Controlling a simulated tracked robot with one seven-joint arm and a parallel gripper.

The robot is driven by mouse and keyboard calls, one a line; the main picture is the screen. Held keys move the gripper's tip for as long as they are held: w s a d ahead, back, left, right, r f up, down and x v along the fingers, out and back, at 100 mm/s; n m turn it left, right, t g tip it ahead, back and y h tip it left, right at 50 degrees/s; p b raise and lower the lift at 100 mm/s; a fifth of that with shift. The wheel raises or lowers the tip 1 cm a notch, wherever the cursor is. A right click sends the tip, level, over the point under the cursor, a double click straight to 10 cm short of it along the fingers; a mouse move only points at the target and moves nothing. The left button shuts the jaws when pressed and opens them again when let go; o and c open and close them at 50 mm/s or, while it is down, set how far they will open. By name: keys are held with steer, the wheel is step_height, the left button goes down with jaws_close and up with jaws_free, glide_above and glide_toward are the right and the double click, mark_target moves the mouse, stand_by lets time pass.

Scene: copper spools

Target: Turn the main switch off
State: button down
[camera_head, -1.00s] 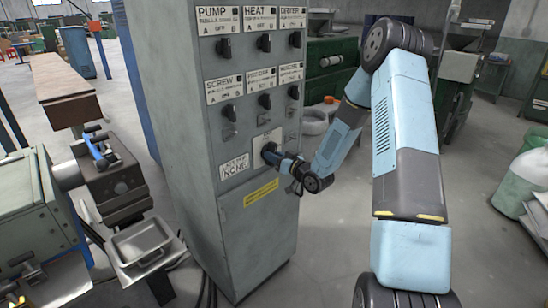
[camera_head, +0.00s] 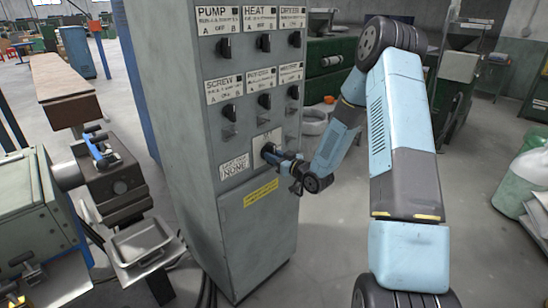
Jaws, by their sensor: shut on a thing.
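The grey control cabinet (camera_head: 225,190) stands upright in the middle of the head view. The main switch sits on a pale plate (camera_head: 260,141) low on its front panel, below the smaller switches. My gripper (camera_head: 270,153) is at this plate and shut on the main switch. The gripper hides most of the switch, so its angle cannot be told. My blue and black arm reaches in from the right.
Two rows of black switches, including the pump switch (camera_head: 224,47) and the screw switch (camera_head: 229,113), sit above. A yellow label (camera_head: 261,193) is below. A machine with a metal tray (camera_head: 143,243) stands at left. Bare floor lies right of the cabinet.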

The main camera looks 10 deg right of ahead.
steer(key=c, duration=1)
jaws_free()
steer(key=shift+o, duration=0.2)
steer(key=v, duration=1.3)
steer(key=shift+s+d, duration=0.25)
steer(key=shift+s, duration=0.05)
steer(key=shift+w, duration=0.1)
